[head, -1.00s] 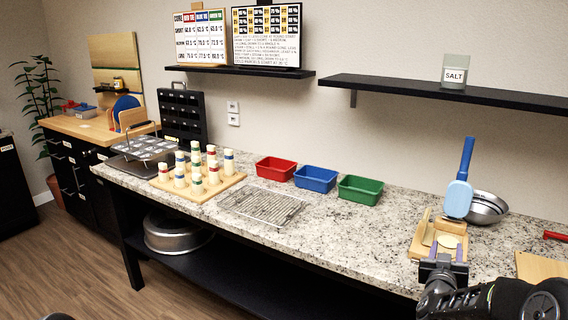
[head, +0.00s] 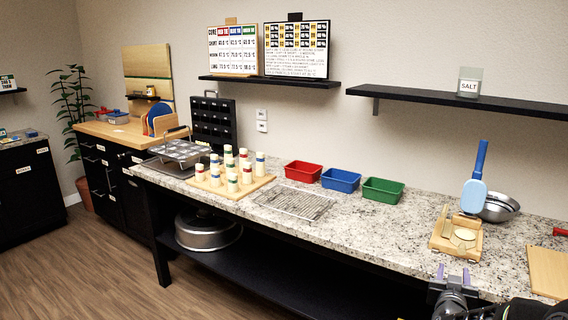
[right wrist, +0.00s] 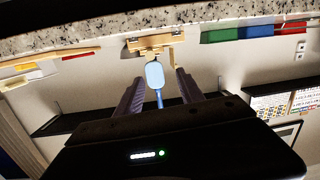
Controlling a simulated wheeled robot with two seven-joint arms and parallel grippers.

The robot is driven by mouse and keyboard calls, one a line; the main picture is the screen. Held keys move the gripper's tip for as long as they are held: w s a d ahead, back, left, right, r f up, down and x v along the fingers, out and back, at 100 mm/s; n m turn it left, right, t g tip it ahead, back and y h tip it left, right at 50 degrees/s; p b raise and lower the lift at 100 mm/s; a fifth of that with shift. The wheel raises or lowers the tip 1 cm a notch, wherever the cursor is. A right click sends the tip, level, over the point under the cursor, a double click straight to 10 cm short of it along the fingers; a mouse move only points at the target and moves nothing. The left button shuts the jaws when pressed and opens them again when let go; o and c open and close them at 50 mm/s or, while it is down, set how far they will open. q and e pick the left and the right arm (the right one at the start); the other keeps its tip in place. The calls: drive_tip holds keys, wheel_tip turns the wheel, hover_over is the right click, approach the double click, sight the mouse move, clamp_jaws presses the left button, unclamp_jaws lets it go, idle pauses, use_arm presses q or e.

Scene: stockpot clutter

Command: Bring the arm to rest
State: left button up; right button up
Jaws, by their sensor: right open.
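My right gripper (head: 453,274) is at the lower right of the head view, in front of the counter's front edge. Its two fingers stand apart with nothing between them. In the right wrist view my right gripper (right wrist: 156,88) also shows spread fingers. A blue spatula (head: 475,185) and a wooden stand (head: 440,243) are beyond it on the counter. In the right wrist view the spatula (right wrist: 155,76) appears between the fingers but lies farther off. My left gripper is in neither view.
The granite counter (head: 370,222) holds a wooden board (head: 228,193) with several capped pegs, a wire rack (head: 292,202), red (head: 303,171), blue (head: 341,180) and green (head: 383,190) bins, and a metal bowl (head: 502,207). A lidded pot (head: 207,233) sits on the shelf below.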

drive_tip(key=s+a+f+n+g+y, duration=0.1)
drive_tip(key=s+a+f+g+y, duration=0.35)
drive_tip(key=a+f, duration=0.8)
drive_tip(key=s+a+f+g+y, duration=0.1)
drive_tip(key=s+a+f+y, duration=0.5)
drive_tip(key=a+f, duration=0.6)
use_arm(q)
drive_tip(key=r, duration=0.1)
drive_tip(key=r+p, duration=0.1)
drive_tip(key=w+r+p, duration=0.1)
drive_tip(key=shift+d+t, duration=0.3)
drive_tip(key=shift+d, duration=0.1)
use_arm(e)
drive_tip(key=s+a+f+n+g+y, duration=0.1)
drive_tip(key=s+a+f+g, duration=0.1)
drive_tip(key=s+a, duration=0.3)
drive_tip(key=s+a+f+n+g+y, duration=0.1)
drive_tip(key=s+a+f+g, duration=0.2)
drive_tip(key=s, duration=1)
drive_tip(key=s+a+f+g+y, duration=0.1)
drive_tip(key=s+a+f+g, duration=0.2)
drive_tip(key=s+a, duration=0.6)
drive_tip(key=shift+a+f+n, duration=0.2)
drive_tip(key=shift+f+n, duration=0.2)
drive_tip(key=shift+f, duration=0.5)
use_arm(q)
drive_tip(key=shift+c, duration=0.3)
use_arm(e)
drive_tip(key=shift+c, duration=0.3)
